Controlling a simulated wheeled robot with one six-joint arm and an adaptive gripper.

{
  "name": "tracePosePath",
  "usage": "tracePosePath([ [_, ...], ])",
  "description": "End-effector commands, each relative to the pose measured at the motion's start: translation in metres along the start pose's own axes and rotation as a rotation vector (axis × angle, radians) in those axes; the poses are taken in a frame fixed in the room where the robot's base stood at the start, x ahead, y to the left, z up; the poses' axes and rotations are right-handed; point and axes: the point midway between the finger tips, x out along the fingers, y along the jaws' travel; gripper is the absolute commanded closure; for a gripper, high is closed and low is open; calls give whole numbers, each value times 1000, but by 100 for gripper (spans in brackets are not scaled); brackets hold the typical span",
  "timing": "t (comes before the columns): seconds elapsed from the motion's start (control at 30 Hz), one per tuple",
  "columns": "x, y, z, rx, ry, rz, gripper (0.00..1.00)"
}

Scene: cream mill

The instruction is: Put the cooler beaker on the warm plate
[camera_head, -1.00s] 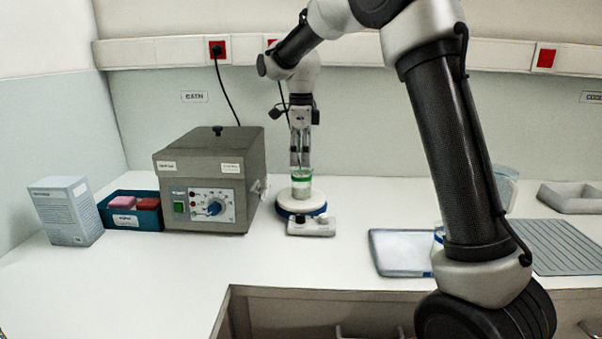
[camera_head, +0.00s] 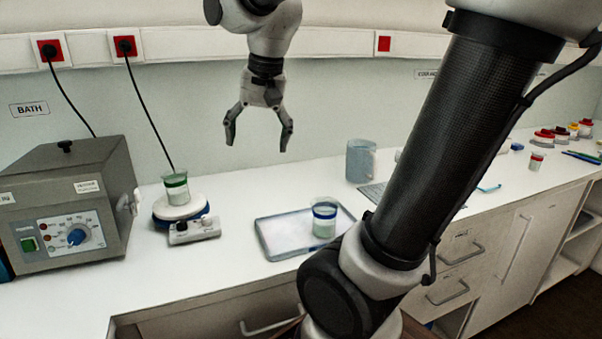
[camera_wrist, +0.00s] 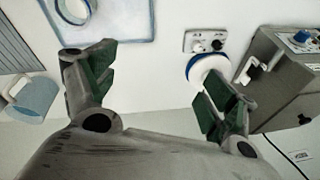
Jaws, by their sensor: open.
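A beaker with a green band (camera_head: 176,188) stands upright on the round white top of the warm plate (camera_head: 166,211), beside the grey bath. A second beaker, with a blue band (camera_head: 324,221), stands on a shallow tray (camera_head: 272,238) to the right. No temperature can be read from either beaker. My gripper (camera_head: 258,143) is open and empty, high above the bench between the plate and the tray. In the wrist view, my open fingers (camera_wrist: 152,82) spread with the warm plate (camera_wrist: 209,66) beyond one finger and the blue-banded beaker (camera_wrist: 73,10) at the top edge.
The grey bath (camera_head: 70,200) stands left of the plate. A grey-blue jug (camera_head: 361,160) stands behind the tray. Small jars with coloured lids (camera_head: 543,138) are at the far right. My arm covers part of the bench right of the tray. Bench between plate and tray is clear.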

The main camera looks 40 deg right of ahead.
Motion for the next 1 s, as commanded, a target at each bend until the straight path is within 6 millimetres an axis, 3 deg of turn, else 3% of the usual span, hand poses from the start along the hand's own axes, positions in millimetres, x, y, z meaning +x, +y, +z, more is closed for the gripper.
tracePosePath([
  [0.03,-1,24,18,-112,27,-13,15],
  [0.1,3,48,39,-274,59,-22,15],
  [0.3,18,88,76,-565,116,-20,15],
  [1.0,22,94,82,-622,125,-17,15],
])
